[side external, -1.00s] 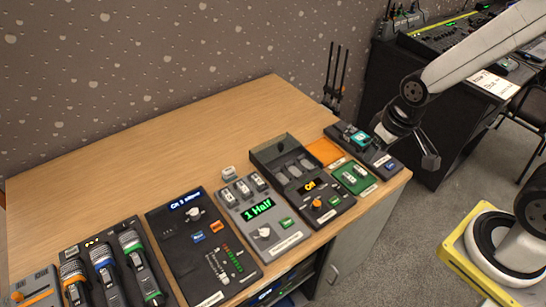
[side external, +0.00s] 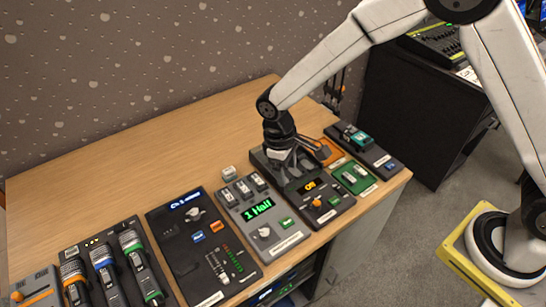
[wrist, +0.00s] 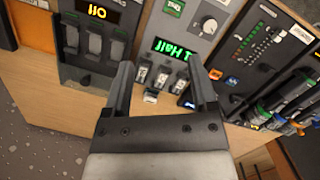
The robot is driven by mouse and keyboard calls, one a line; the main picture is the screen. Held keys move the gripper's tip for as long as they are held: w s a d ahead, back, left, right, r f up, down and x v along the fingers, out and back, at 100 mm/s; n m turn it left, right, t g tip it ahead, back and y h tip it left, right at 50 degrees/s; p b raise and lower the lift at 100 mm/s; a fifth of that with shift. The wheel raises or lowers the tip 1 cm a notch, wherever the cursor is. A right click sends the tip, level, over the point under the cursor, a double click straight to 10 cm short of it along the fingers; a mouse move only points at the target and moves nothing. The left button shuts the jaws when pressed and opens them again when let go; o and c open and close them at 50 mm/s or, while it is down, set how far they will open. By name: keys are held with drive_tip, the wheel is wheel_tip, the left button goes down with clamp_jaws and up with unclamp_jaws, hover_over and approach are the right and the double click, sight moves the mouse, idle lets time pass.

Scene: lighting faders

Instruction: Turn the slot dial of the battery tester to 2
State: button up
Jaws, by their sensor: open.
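The battery tester (side external: 283,242) is a grey box with a green display (side external: 258,209) reading "1 Half", a white dial (side external: 264,232), a green button (side external: 286,223) and batteries (side external: 245,190) in slots along its back. In the wrist view its display (wrist: 172,49) appears upside down, and the dial (wrist: 209,24) is beyond my fingertips at upper right. My gripper (side external: 290,170) is open and empty, above the back of the dark charger to the right of the tester. In the wrist view, my gripper (wrist: 161,64) has its fingers apart, with the tester's batteries between them.
The dark charger (side external: 335,207) has an "Off" display and an orange knob. Left of the tester stands a black mixer box (side external: 180,240), then microphones (side external: 104,268). A loose battery (side external: 228,172) lies behind the tester. Green and orange pads (side external: 355,177) are right. The wooden desk (side external: 150,150) is clear behind.

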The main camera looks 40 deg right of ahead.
sight(264, 232)
drive_tip(key=a+f+n+g+h, duration=0.1)
drive_tip(key=a+f+n+h, duration=0.1)
drive_tip(key=a+f, duration=0.6)
drive_tip(key=shift+a+f+n+g, duration=0.2)
drive_tip(key=shift+a+n+g, duration=0.3)
drive_tip(key=shift+a, duration=0.75)
drive_tip(key=shift+x, duration=3.95)
drive_tip(key=shift+d, duration=0.1)
clamp_jaws()
